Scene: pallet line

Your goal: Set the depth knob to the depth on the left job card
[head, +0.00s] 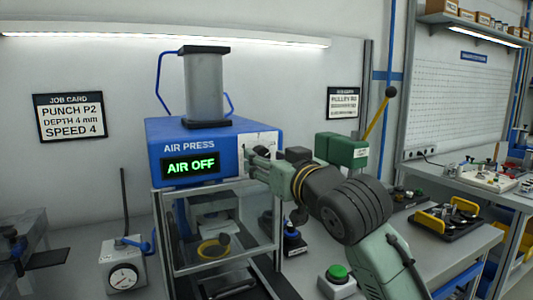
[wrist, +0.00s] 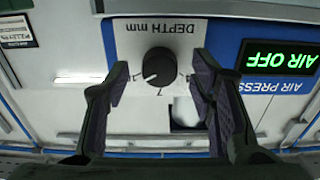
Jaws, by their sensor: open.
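The left job card (head: 70,117) hangs on the wall in the head view and reads PUNCH P2, DEPTH 4 mm, SPEED 4. The blue air press (head: 160,138) has a green display reading AIR OFF. In the wrist view, which is upside down, a round black depth knob (wrist: 159,66) sits on a white plate (wrist: 118,38) marked DEPTH mm. A white pointer mark shows at its lower left in the picture; the scale is mostly hidden or too small to read. My gripper (wrist: 161,78) is open, one finger either side of the knob, with gaps showing.
A second card (head: 343,102) hangs right of the press. A glass-sided guard (head: 225,268) stands below the press head. A dial gauge (head: 123,277) stands at left, a green button (head: 337,272) at lower right. A green box (head: 342,150) is behind my arm.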

